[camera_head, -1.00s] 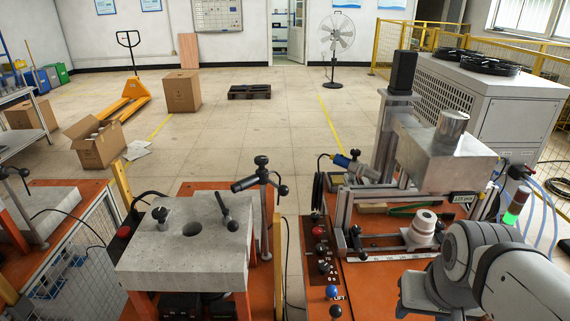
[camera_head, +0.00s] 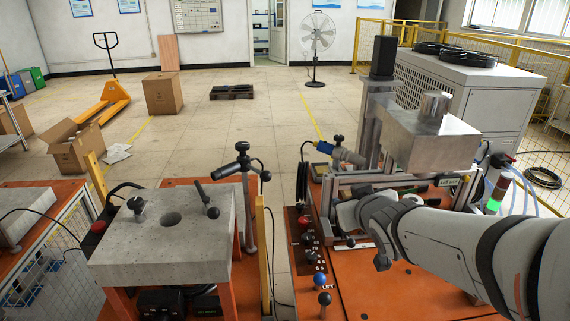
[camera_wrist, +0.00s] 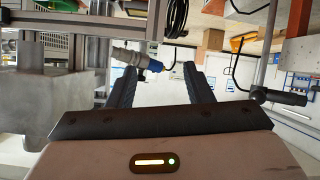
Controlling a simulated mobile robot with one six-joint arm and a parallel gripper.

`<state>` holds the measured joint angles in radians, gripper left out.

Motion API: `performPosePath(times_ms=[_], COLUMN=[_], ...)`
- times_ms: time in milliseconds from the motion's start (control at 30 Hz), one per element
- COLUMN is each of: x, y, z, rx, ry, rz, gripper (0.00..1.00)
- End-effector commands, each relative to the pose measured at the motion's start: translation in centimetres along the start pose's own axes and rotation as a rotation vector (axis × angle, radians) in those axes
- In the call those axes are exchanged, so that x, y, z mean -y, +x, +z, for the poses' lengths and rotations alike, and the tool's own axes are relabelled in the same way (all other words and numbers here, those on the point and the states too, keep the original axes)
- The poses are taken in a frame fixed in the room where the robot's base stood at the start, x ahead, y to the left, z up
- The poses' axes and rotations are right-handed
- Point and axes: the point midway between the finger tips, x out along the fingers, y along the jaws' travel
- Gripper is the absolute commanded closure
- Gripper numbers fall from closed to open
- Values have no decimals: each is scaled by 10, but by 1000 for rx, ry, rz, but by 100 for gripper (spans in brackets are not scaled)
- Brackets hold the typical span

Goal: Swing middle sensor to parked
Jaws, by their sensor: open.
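The middle sensor (camera_head: 229,171) is a dark cylinder on a clamp atop an upright post beside the grey block of the centre station. It points left, and a ball-ended handle sticks out to its right. A dark sensor on a post, seemingly this one, shows at the right of the wrist view (camera_wrist: 280,97). My gripper (camera_wrist: 160,67) is open and empty, its two dark fingers spread apart. The sensor is to the right of the fingers and apart from them. In the head view my arm reaches left over the right station, and its fingers cannot be made out.
A blue-and-grey sensor (camera_head: 347,155) on the right station also appears near the left finger in the wrist view (camera_wrist: 137,60). The grey block (camera_head: 175,240) has knobs on top. A metal box (camera_head: 430,135) stands behind my arm. A floor gap separates the two stations.

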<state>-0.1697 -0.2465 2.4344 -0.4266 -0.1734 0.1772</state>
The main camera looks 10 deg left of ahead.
Motion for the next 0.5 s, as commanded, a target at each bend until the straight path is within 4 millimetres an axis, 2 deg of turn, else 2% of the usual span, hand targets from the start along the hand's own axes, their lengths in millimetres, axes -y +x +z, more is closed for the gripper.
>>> performPosePath(times_ms=[33,100,300,400,500], x=[18,43,106,125,134], y=[14,25,31,27,25], z=[-6,-22,-50,-56,-60], rx=[-77,-192,-441,-508,-542], ry=[-28,-62,-110,-115,-117], rz=[-52,-132,-352,-424,-461], gripper=[54,54,54,54,54])
